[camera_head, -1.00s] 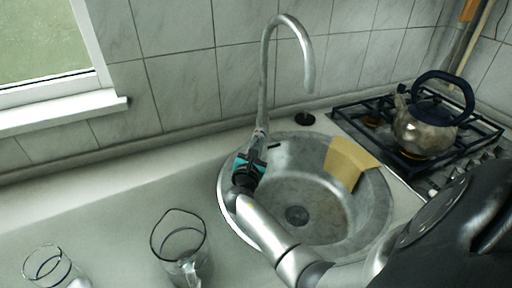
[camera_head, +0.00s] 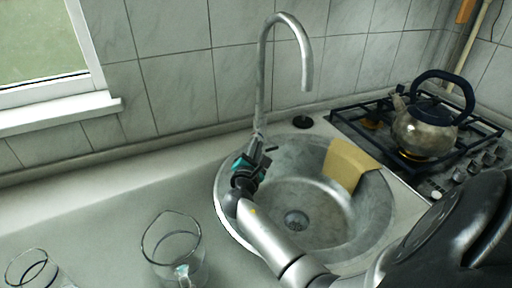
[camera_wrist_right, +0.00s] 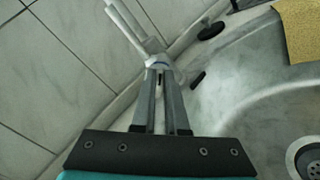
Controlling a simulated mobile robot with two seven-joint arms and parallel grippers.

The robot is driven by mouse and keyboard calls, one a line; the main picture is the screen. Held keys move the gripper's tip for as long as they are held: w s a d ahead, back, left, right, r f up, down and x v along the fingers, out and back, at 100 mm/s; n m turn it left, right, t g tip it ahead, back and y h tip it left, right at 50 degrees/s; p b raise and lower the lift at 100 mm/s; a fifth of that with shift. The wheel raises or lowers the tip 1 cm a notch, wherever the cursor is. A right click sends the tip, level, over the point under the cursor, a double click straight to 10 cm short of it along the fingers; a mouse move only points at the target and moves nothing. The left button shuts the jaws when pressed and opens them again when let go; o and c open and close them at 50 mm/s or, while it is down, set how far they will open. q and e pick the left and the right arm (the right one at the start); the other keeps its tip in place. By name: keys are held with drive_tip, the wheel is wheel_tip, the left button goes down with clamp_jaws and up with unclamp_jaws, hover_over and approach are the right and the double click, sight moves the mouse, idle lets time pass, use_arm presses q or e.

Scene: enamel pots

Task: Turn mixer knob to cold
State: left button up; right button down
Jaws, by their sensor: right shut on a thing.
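The tall curved metal mixer tap (camera_head: 262,85) stands at the back left rim of the round sink. Its base also shows in the right wrist view (camera_wrist_right: 137,32). My right gripper (camera_head: 258,143) reaches over the left side of the sink to the tap's base. In the right wrist view its two fingers (camera_wrist_right: 160,72) are close together at the tap's lower part. They are shut on the mixer knob, which is mostly hidden between them. A small dark lever-like piece (camera_wrist_right: 198,79) shows just right of the fingers. My left gripper is not in view.
The round metal sink (camera_head: 335,222) has a yellow cloth (camera_head: 350,163) over its back right rim. A kettle (camera_head: 425,128) stands on the gas hob (camera_head: 375,125) at right. Glass jugs (camera_head: 172,250) stand on the counter at front left. A black plug (camera_head: 302,121) lies behind the sink.

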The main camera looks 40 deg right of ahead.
drive_tip(key=c, duration=0.9)
unclamp_jaws()
drive_tip(key=shift+c, duration=0.2)
drive_tip(key=shift+a, duration=0.1)
drive_tip(key=p+v, duration=0.1)
drive_tip(key=v, duration=0.6)
drive_tip(key=shift+s, duration=0.2)
drive_tip(key=shift+a, duration=0.15)
